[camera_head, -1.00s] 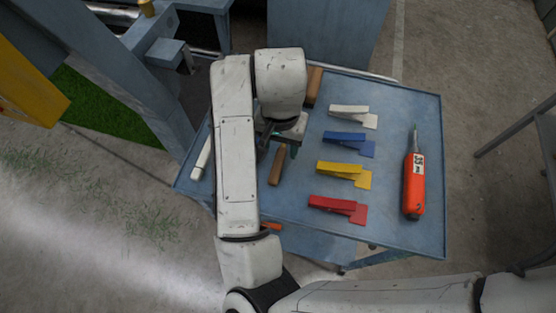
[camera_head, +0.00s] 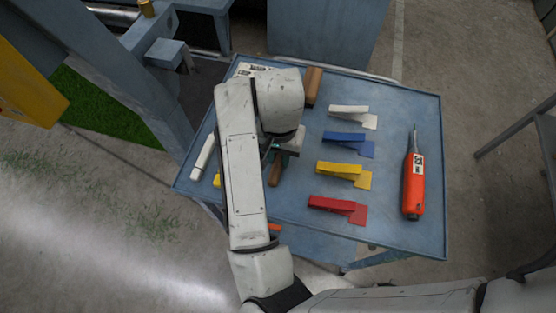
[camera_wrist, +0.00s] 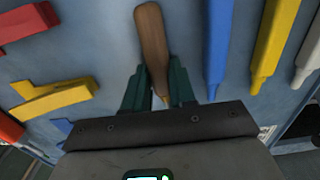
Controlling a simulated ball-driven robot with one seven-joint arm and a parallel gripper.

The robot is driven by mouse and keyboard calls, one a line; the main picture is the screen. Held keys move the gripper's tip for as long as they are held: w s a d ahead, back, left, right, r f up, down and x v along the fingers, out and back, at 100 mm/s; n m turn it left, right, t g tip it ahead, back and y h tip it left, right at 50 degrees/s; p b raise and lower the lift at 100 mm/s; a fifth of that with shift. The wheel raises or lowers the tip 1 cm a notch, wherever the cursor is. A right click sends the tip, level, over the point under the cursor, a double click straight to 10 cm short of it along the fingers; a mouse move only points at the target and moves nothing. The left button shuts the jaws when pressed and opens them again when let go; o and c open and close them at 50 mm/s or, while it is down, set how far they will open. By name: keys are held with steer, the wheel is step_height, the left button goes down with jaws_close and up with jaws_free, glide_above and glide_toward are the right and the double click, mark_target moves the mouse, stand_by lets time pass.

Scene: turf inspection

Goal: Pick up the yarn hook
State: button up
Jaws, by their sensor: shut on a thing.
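The yarn hook has a brown wooden handle (camera_wrist: 152,40); it also shows in the head view (camera_head: 275,172), partly under my wrist. My gripper (camera_wrist: 157,90) has its dark green fingers on both sides of the handle's narrow end and is shut on it. In the head view my gripper (camera_head: 272,152) is mostly hidden beneath my arm. The hook's metal end is hidden behind the gripper in the wrist view. I cannot tell whether the handle is clear of the blue tray table (camera_head: 400,110).
White (camera_head: 350,112), blue (camera_head: 345,140), yellow (camera_head: 340,168) and red (camera_head: 335,205) clips lie right of the hook. An orange tool (camera_head: 413,185) lies near the right edge. A brown block (camera_head: 313,85) is at the back. In the wrist view, a blue stick (camera_wrist: 218,45) lies close to the fingers.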

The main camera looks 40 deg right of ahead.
jaws_close()
steer(key=shift+r, duration=0.15)
